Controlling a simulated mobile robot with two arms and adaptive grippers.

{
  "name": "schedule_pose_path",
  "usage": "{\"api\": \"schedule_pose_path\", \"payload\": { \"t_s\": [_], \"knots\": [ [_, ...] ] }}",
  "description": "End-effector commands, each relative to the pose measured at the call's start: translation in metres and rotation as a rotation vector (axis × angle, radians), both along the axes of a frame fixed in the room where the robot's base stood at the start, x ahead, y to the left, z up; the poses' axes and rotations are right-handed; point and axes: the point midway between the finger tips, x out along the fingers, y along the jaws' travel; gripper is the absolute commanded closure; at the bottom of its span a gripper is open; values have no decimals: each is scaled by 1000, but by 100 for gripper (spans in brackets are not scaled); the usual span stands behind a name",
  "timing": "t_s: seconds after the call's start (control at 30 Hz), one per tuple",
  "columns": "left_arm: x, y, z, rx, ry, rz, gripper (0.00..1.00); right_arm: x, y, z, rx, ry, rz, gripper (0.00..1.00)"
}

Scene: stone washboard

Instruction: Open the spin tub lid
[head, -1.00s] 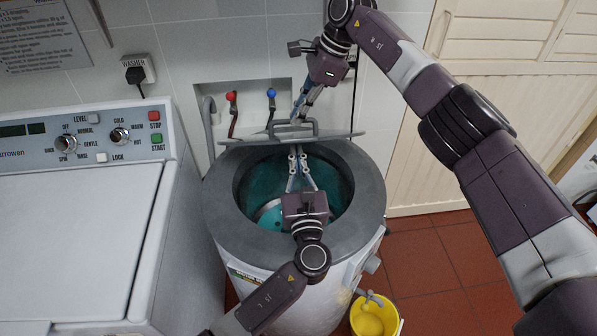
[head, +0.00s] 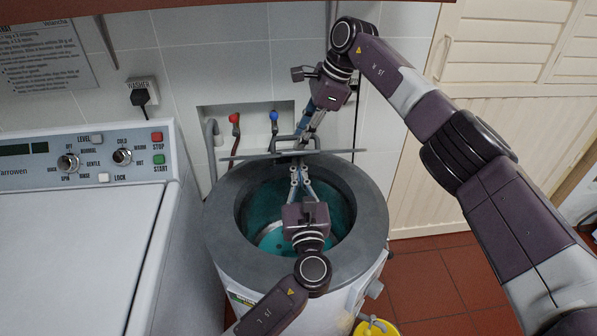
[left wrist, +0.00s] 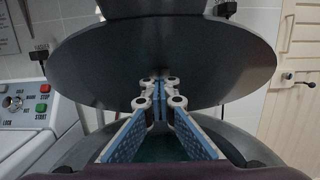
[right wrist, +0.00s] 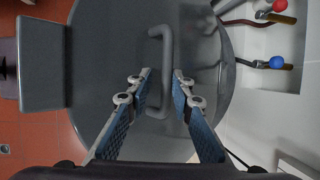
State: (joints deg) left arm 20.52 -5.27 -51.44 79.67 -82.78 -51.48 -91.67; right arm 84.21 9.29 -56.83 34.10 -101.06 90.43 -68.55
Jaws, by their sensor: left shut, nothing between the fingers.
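The spin tub (head: 225,235) is a grey-rimmed round drum with its mouth uncovered and teal inside. Its round grey lid (head: 245,157) is raised at the back and seen nearly edge-on in the head view. The lid's dark underside (left wrist: 220,65) faces the left wrist camera; its top, with a bar handle (right wrist: 167,60), faces the right wrist camera. My left gripper (head: 298,168) is shut and empty over the mouth, its tips at or near the lid's underside. My right gripper (right wrist: 162,75) is open at the handle, the bar between its fingers; contact is unclear.
A white washer (head: 75,240) with a control panel stands close on the left. Red and blue taps (head: 274,118) sit in a wall recess behind the tub. A yellow bucket (head: 375,328) is on the floor at front right. Louvred doors (head: 510,50) are at the right.

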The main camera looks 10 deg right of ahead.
Motion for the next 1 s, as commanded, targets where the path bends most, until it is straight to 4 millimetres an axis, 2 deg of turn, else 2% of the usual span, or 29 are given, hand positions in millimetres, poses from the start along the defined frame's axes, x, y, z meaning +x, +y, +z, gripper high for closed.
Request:
{"api": "schedule_pose_path", "payload": {
  "t_s": [0.03, 0.1, 0.47, 1.0],
  "knots": [
    [2, 1, 5, -2, -9, 3, 100, -4, -1, -7, -7, 16, 4, 75],
    [2, 1, 4, -2, -7, 3, 100, -3, 0, -7, -6, 15, 3, 73],
    [1, 1, 1, -1, -1, 1, 100, -1, -1, 3, 0, 4, 3, 73],
    [0, 0, -1, 0, 1, 1, 100, -6, -40, 93, -2, 8, 1, 73]
  ]
}}
